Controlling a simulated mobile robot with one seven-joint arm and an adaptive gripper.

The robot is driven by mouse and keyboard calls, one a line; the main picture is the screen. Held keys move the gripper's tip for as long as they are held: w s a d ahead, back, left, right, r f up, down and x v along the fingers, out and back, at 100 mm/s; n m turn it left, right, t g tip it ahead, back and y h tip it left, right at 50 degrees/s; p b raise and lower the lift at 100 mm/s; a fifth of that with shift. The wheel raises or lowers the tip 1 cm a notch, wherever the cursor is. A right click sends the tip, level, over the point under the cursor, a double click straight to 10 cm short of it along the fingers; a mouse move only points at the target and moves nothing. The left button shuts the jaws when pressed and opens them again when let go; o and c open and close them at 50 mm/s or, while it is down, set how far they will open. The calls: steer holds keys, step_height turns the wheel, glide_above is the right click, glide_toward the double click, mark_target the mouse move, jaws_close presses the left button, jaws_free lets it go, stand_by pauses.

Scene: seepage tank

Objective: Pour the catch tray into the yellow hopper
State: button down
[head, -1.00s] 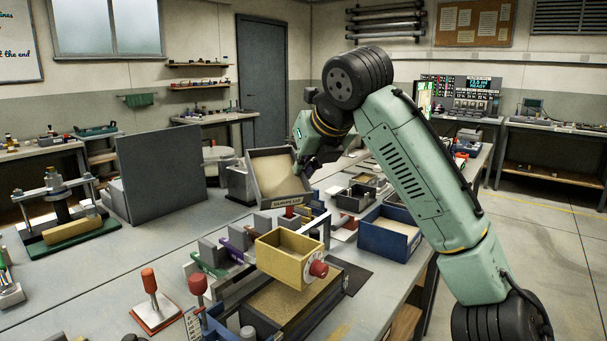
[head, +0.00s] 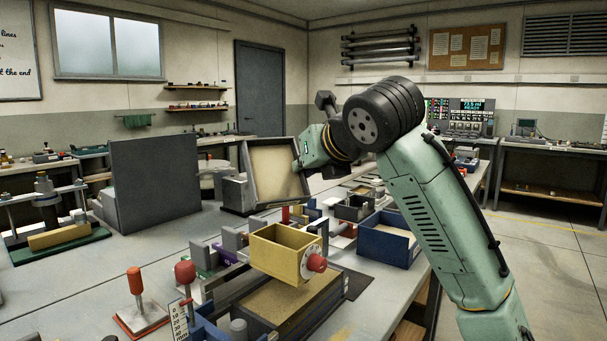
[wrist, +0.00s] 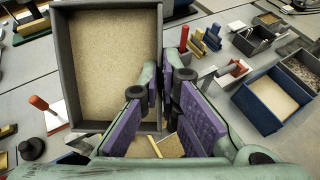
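The catch tray (head: 247,172) is a dark grey box with tan sand on its floor. It is steeply tilted in the head view, its open side facing the camera, behind the yellow hopper (head: 272,258). The hopper is an open yellow box with a red knob on its right side. My gripper (wrist: 165,85) has purple-padded fingers, one inside and one outside the tray's right wall, closed on that wall. The tray (wrist: 68,60) fills the left of the wrist view. In the head view the fingertips are hidden behind the wrist and tray.
A blue bin (head: 385,243) with sand stands right of the hopper. A large sand-filled box (head: 260,322) lies below the hopper. A tall grey panel (head: 155,180) stands left of the tray. Red-knobbed handles (head: 135,281) stand at the front left.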

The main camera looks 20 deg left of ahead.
steer(key=shift+s+d+f+t+y+b, duration=0.4)
steer(key=shift+t+y+b, duration=0.3)
steer(key=shift+b, duration=1.2)
steer(key=shift+f, duration=0.1)
steer(key=shift+s+t+b, duration=0.1)
steer(key=shift+t+b, duration=0.2)
steer(key=shift+b, duration=0.1)
